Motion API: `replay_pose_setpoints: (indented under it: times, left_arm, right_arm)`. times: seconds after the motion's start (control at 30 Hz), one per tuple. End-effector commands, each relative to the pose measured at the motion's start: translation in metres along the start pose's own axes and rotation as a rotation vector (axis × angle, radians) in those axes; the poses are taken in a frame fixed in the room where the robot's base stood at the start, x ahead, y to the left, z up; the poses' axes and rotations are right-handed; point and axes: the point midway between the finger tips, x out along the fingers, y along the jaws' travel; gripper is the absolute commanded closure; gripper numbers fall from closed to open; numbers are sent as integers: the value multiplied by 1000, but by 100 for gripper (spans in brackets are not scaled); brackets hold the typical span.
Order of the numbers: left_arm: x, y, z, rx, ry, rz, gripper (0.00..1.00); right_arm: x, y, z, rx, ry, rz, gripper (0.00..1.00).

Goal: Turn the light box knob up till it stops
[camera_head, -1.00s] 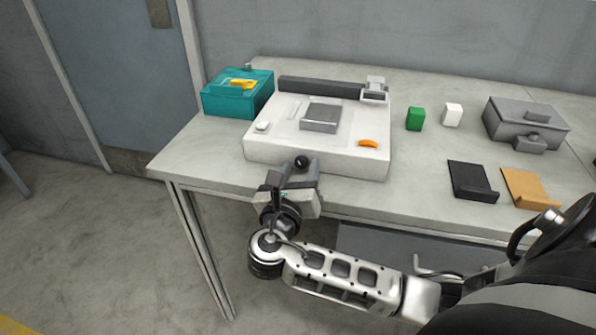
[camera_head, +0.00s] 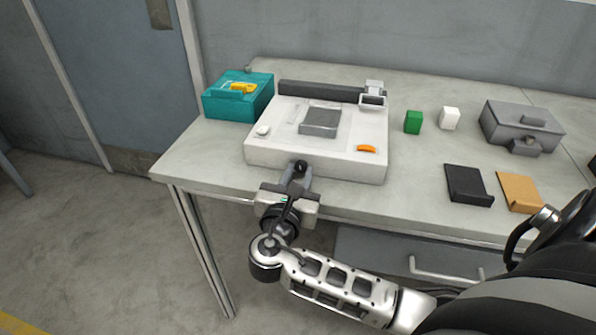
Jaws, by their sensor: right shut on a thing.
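The white light box (camera_head: 340,140) stands on the table, with a grey block on its top and an orange part near its front right corner. The dark round knob (camera_head: 301,167) sticks out from its front face. My right gripper (camera_head: 299,178) is at this front face, shut on the knob, and its fingers partly hide it. The arm reaches in from the lower right. My left gripper does not show.
A teal box (camera_head: 238,95) with a yellow part stands left of the light box. A green block (camera_head: 413,122), a white block (camera_head: 449,118) and a grey box (camera_head: 521,127) stand to the right. Black (camera_head: 467,184) and tan (camera_head: 519,192) holders lie near the front edge.

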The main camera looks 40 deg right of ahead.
Motion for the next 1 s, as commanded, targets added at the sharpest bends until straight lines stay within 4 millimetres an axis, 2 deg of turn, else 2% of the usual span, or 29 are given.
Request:
replay_pose_setpoints:
  times: [0.4, 0.97, 1.0]
  left_arm:
    - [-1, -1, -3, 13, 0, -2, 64]
    - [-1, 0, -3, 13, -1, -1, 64]
    - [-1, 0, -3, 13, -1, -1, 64]
  right_arm:
    - [0, 0, -1, 215, 3, -1, 98]
    - [0, 0, -1, 252, 2, -1, 98]
    - [0, 0, -1, 252, 2, -1, 70]
